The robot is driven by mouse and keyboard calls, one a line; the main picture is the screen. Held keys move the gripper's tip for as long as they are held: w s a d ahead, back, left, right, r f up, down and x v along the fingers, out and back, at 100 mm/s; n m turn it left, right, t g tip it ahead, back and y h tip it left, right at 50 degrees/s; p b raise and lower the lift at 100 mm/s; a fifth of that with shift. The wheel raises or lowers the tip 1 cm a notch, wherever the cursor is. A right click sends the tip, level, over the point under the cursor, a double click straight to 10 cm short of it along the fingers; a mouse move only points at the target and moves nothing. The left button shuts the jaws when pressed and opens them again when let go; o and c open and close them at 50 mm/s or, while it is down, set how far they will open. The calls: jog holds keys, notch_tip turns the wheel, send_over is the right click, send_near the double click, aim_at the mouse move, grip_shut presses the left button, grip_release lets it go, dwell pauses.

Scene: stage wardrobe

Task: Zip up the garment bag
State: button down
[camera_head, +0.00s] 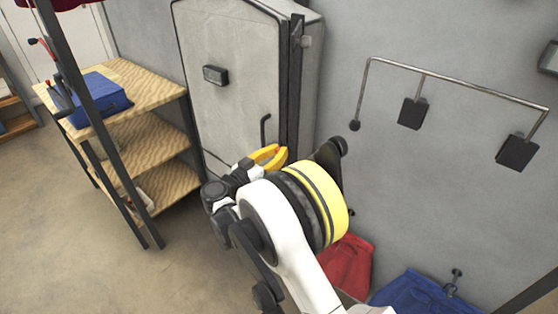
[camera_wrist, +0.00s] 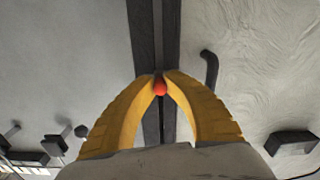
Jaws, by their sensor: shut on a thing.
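The garment bag (camera_head: 232,65) is a tall grey case with dark edging, standing against the wall in the head view. A dark vertical strip (camera_head: 294,75) runs down its right front edge; in the wrist view it shows as two dark bands (camera_wrist: 141,35) with a thin grey line between. My gripper (camera_head: 284,154), with yellow fingers, is at the lower part of this strip. In the wrist view its fingertips (camera_wrist: 159,79) are shut on a small red-orange pull (camera_wrist: 160,87) in front of the strip. Whether the zip is parted there is unclear.
A black handle (camera_head: 264,130) sits on the bag's front beside the strip. Wooden shelves (camera_head: 150,85) with a blue box (camera_head: 100,95) stand left. A wall rail (camera_head: 470,82) with dark pads is right. Red (camera_head: 347,262) and blue (camera_head: 425,295) cloths hang low. A dark post (camera_head: 90,100) crosses the left.

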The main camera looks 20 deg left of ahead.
notch_tip(320, 180, up, 31)
jog(key=p, duration=1.3)
jog(key=c, duration=1.4)
grip_release()
jog(key=shift+s, duration=0.1)
jog(key=v, duration=1.2)
